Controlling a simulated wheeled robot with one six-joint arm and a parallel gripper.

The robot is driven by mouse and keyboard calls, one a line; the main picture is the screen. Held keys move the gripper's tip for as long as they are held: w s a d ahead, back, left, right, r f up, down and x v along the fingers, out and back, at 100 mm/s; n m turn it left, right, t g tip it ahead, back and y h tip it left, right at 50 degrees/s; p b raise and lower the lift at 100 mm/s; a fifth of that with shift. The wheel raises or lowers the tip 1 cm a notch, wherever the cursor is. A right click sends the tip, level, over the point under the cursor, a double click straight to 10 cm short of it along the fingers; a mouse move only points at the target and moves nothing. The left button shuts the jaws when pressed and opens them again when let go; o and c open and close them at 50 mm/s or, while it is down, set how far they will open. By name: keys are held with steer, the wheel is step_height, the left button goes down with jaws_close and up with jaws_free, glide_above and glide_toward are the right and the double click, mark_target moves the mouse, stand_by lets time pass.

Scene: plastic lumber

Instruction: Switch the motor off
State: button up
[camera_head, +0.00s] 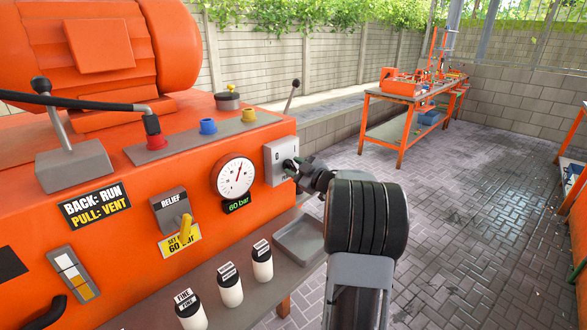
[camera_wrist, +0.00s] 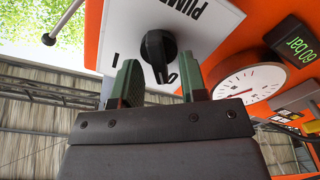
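The motor switch is a black rotary knob (camera_wrist: 158,50) on a pale switch plate (camera_head: 278,155), fixed to the front of the orange machine. The plate carries lettering, partly cut off, that starts "PUM", and a "0" mark. My gripper (camera_wrist: 158,75) is open, with its two green fingers apart at the knob's near end. The knob lies in line with the gap between them. I cannot tell whether either finger touches it. In the head view my gripper partly covers the knob and plate.
A pressure gauge (camera_head: 233,176) above a "60 bar" display (camera_head: 237,205) is left of the switch. A yellow relief lever (camera_head: 186,229) is further left. A grey tray (camera_head: 299,240) and several white bottles (camera_head: 230,283) stand below. The paved floor at right is clear.

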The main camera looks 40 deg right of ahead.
steer(key=s+d, duration=0.2)
steer(key=s, duration=1.1)
steer(key=shift+d, duration=0.15)
